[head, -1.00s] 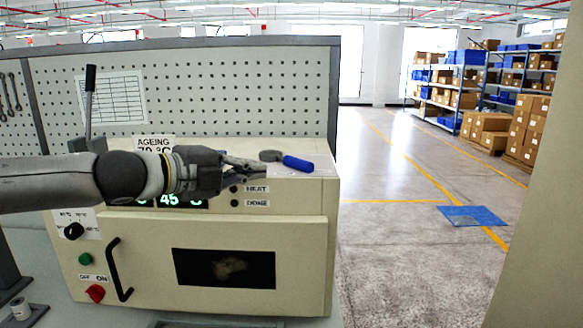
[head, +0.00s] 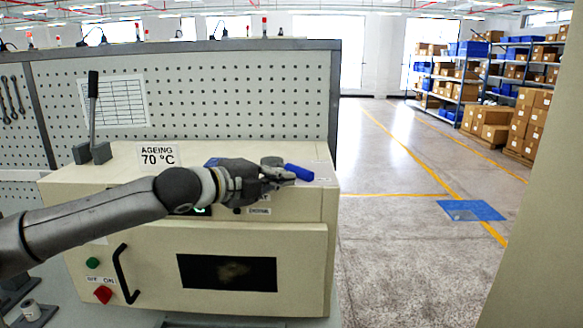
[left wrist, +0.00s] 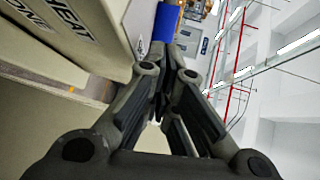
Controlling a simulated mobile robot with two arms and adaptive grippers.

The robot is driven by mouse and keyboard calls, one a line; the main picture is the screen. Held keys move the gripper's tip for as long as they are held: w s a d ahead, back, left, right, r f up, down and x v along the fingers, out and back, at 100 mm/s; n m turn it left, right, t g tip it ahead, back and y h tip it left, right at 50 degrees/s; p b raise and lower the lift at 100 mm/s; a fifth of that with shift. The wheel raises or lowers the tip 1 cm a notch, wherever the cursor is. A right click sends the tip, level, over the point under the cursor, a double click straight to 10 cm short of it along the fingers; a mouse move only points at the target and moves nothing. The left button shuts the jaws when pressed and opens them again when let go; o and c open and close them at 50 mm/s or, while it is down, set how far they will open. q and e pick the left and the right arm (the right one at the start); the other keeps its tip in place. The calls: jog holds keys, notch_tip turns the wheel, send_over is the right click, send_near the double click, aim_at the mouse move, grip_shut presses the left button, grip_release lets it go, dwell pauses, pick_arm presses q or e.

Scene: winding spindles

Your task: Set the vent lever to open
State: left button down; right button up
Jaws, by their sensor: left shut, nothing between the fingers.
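The vent lever, a blue handle (head: 299,172) on a round grey hub (head: 271,161), lies on the top right of the cream oven (head: 215,233). The handle points right and toward the front edge. My left gripper (head: 287,179) is shut and empty, its tips close to the handle's front side in the head view. In the left wrist view the blue handle (left wrist: 166,22) shows just beyond the shut fingertips (left wrist: 163,72). I cannot tell whether they touch. Markings beside the lever are too small to read. My right gripper is not in view.
An upright black-handled lever (head: 93,100) stands at the oven's top left, near the AGEING 70 °C sign (head: 158,155). A black door handle (head: 125,273) and red knob (head: 103,294) are on the front. A pegboard (head: 215,95) rises behind. Open floor lies right.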

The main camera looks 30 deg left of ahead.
aim_at(300, 174)
pick_arm(q)
jog(key=shift+p+x, duration=0.75)
jog(key=shift+p, duration=0.1)
jog(key=shift+w+d+p, duration=0.15)
jog(key=shift+w+p, duration=0.2)
jog(key=shift+w, duration=0.2)
jog(key=shift+w+d+f, duration=0.15)
jog(key=shift+w+f, duration=0.05)
jog(key=shift+w, duration=0.25)
jog(key=shift+d+p, duration=0.1)
jog(key=shift+p, duration=0.2)
